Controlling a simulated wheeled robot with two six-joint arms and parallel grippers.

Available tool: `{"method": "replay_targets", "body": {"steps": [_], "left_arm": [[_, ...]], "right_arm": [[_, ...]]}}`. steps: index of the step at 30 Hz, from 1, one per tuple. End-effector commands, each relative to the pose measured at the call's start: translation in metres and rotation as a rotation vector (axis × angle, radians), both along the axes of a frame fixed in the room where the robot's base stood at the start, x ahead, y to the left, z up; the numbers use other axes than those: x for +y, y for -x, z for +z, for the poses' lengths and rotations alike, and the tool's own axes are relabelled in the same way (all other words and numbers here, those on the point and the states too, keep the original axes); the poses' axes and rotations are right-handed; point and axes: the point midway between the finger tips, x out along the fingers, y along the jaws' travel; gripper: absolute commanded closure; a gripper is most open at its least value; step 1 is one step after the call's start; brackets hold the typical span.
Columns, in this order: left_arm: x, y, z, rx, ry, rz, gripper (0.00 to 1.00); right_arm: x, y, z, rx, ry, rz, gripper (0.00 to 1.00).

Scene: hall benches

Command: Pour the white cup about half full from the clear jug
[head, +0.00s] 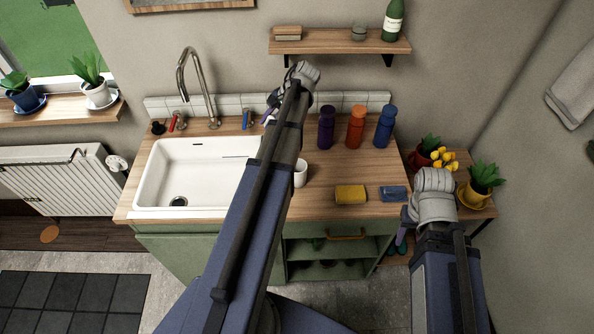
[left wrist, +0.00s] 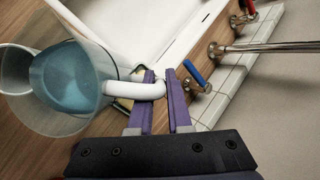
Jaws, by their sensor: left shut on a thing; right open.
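The clear jug (left wrist: 70,88) has blue liquid in it and a white handle. My left gripper (left wrist: 160,82) is shut on that handle. In the head view my left gripper (head: 269,116) is mostly behind my own arm, which hides the jug. The white cup (head: 300,173) stands on the wooden counter, partly behind my left arm. In the left wrist view the cup (left wrist: 14,70) shows at the left edge, partly behind the jug's rim. I cannot see the level inside it. My right gripper (head: 404,216) is open and empty, low at the counter's right front corner.
A white sink (head: 165,165) with a tall tap (head: 190,80) is left of my arm. Purple (head: 326,128), orange (head: 356,127) and blue (head: 385,127) bottles stand at the back right. A yellow sponge (head: 350,194) and a blue one (head: 393,193) lie near the front edge.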

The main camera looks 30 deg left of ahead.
Motion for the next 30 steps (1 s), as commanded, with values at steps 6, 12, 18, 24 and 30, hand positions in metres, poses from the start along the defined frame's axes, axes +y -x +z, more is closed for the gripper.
{"method": "replay_targets", "body": {"steps": [6,12,18,24,30], "left_arm": [[-0.0003,0.0016,-0.0002,-0.004,-0.011,0.0,1.0],[-0.0002,0.0021,0.0007,-0.011,-0.029,-0.001,1.0],[-0.0004,0.0021,0.0005,-0.011,-0.029,-0.001,1.0],[-0.0013,0.0024,-0.0009,-0.019,-0.049,-0.001,1.0],[-0.0012,0.0021,0.0,-0.022,-0.057,0.0,1.0]], "right_arm": [[0.0,0.0,-0.0013,0.0,0.0,0.0,0.47],[0.0,0.0,-0.0021,0.0,0.0,0.0,0.47],[-0.0001,0.0,-0.0025,0.0,0.0,0.0,0.47],[-0.0001,0.0,-0.0057,0.0,0.0,0.0,0.47],[0.0,0.0001,-0.0058,0.0,0.0,0.0,0.47]]}}
